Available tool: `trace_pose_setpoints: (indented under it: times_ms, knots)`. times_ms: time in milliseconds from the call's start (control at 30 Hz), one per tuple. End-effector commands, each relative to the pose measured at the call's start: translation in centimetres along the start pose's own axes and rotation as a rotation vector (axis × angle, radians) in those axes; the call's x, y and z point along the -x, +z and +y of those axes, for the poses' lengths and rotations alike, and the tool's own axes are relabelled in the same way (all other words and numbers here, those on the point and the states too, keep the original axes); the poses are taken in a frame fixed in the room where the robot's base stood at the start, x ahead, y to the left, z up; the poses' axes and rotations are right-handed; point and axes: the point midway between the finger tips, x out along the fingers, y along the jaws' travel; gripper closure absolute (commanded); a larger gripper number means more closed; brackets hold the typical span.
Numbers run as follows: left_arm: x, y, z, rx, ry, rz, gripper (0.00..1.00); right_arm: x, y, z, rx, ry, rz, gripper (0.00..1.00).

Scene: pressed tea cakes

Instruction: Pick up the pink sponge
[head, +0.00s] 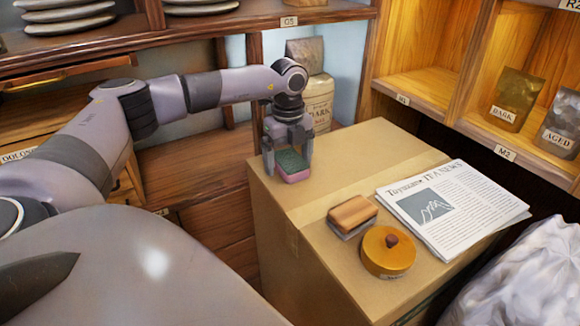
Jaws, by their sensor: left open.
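The pink sponge (295,175), with a dark green top layer, lies at the far left corner of a cardboard box (335,276). My left gripper (288,166) points down over it with its fingers open, one on each side of the sponge. I cannot tell whether the fingers touch it. Part of the sponge's top is hidden by the gripper. My right gripper is out of view.
On the box stand a wooden-backed brush (353,212), a round orange tin (388,252) with a knob and a folded newspaper (452,208). A crumpled pale bag (525,280) is at lower right. Wooden shelves with labelled pouches (515,98) rise behind.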

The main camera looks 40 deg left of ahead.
Motion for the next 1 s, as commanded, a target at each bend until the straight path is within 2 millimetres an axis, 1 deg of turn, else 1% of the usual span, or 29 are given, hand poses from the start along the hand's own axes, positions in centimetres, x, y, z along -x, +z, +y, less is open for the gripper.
trace_pose_setpoints:
  times_ms: [100,167,200,267,300,600,733,867,967,1000]
  knots:
    - [0.0,0.0,0.0,0.000,0.000,0.000,0.08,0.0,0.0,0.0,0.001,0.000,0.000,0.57]
    - [0.1,0.0,0.0,-0.001,0.000,0.000,0.28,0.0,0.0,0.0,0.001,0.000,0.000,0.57]
    - [0.1,0.0,0.0,-0.001,0.000,0.000,0.41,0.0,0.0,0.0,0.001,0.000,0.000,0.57]
    - [0.1,0.0,0.0,-0.001,0.000,0.000,0.61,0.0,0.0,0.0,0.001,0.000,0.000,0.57]
    - [0.1,0.0,0.0,-0.001,0.000,0.000,0.63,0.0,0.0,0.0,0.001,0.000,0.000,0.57]
    - [0.1,0.0,0.0,-0.001,0.000,0.000,0.63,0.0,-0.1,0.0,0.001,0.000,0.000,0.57]
    - [0.9,0.0,-0.1,-0.001,-0.001,0.000,0.63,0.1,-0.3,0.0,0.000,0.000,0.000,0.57]
    - [3.3,0.0,-0.1,-0.001,-0.004,0.000,0.63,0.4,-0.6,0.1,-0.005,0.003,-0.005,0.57]
    - [5.9,0.0,-0.1,-0.001,-0.006,0.000,0.63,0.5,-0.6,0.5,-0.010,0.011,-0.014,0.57]
    - [7.1,0.0,-0.1,-0.001,-0.006,-0.001,0.63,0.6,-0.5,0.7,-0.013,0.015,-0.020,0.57]
